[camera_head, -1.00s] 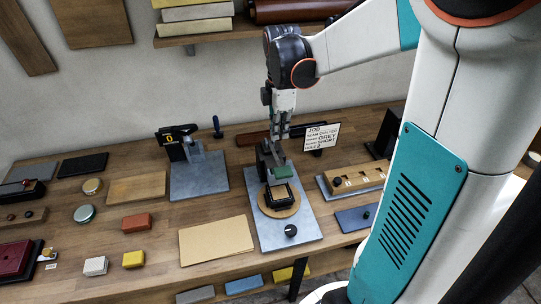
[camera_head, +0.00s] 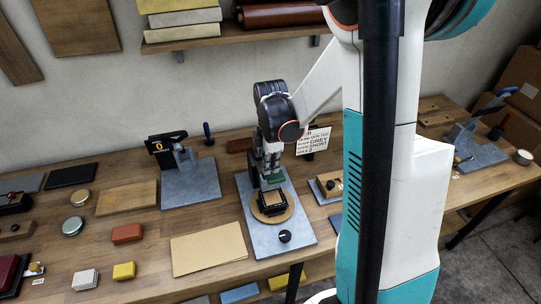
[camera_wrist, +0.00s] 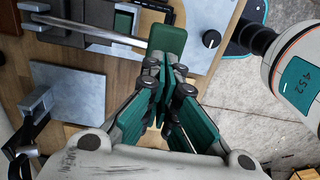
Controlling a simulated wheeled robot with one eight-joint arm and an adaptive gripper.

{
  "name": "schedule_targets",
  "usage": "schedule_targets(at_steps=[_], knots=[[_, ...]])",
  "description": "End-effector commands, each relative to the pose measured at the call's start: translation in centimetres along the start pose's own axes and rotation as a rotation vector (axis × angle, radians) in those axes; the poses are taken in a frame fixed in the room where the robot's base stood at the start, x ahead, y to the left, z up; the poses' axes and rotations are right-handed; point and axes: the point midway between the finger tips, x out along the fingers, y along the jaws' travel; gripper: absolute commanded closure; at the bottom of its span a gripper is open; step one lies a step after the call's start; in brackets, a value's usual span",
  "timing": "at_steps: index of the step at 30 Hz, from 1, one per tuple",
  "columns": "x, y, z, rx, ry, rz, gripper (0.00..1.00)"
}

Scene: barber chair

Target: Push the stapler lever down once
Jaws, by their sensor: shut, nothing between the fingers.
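The stapler appears to be the bench device on a blue-grey base plate (camera_head: 292,233) in the middle of the table. Its steel lever rod (camera_wrist: 95,30) crosses the top left of the wrist view and ends in a green pad (camera_wrist: 169,38). My gripper (camera_wrist: 165,68) is shut and empty, its fingertips close to the near edge of the pad. In the head view my gripper (camera_head: 269,165) is right over the device and hides much of the lever. I cannot tell whether the fingertips touch the pad.
A round wooden disc (camera_head: 286,214) and a black knob (camera_head: 284,236) sit on the base plate. A device with a counter (camera_head: 161,147) stands to the left. A sign (camera_head: 314,141) stands behind on the right. A tan sheet (camera_head: 208,249) lies flat at the front left.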

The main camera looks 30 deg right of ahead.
Motion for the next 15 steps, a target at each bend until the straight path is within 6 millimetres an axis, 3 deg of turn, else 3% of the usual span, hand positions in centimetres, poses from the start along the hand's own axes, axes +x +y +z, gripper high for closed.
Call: schedule_targets(at_steps=[6, 15], knots=[[1.5, 0.0, 0.0, 0.000, 0.000, 0.000, 1.00], [1.6, 0.0, 0.0, 0.000, 0.000, 0.000, 1.00]])
